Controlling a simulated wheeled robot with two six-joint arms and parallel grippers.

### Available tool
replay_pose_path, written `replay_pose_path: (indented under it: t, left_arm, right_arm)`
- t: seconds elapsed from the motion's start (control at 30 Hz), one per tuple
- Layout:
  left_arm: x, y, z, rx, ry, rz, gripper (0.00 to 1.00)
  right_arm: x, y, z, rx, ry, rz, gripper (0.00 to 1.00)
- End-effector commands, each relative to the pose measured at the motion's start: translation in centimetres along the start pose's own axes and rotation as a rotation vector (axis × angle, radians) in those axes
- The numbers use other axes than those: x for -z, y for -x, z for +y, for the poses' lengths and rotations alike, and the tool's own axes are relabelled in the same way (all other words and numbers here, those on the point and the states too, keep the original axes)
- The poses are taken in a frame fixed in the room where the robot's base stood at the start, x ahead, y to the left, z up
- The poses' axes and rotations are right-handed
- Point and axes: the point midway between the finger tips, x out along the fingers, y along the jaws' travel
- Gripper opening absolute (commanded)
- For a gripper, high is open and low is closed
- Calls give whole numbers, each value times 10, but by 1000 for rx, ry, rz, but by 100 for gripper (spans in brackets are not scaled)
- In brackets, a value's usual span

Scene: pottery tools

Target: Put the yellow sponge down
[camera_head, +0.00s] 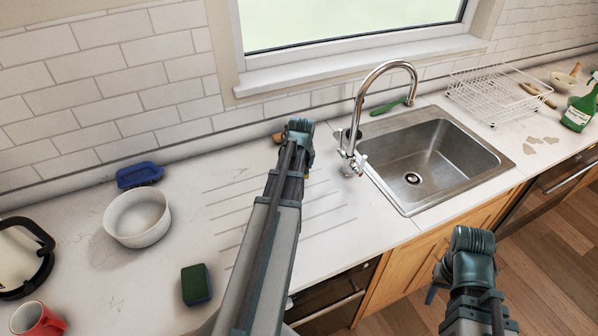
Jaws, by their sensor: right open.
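No yellow sponge shows clearly in the head view. A sponge (196,284) with a dark green top and a dark blue side lies on the counter at the lower left; no yellow is visible on it. My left gripper (298,132) is at the end of the arm reaching over the counter to the left of the faucet. Its fingers are hidden, so I cannot tell what they hold. A small brown object (278,138) shows beside it. My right gripper (431,294) is open, in front of the wooden cabinet below the sink, with nothing visible in it.
A white bowl (137,218), blue brush (139,175), kettle (22,258) and red mug (36,320) stand at left. The sink (430,155) with its tall faucet (384,68) is right of centre. A white dish rack (500,92) and green bottle (579,108) are beyond.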

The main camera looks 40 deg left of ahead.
Motion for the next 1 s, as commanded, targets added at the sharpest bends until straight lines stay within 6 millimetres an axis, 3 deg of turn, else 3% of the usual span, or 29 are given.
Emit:
replay_pose_path:
  t: [0.3,0.77,0.8,0.87,1.0]
  left_arm:
    - [-14,-32,-5,2,5,0,61]
    - [-15,-36,-5,2,6,0,61]
    - [-15,-34,-5,2,6,0,88]
    - [-15,-34,-5,2,6,0,99]
    - [-15,-34,-5,2,6,0,100]
  right_arm:
    - [2,-35,-3,0,0,0,50]
    - [2,-39,-4,0,0,0,50]
    - [2,-37,-4,0,0,0,50]
    - [2,-37,-4,0,0,0,50]
    - [2,-37,-4,0,0,0,50]
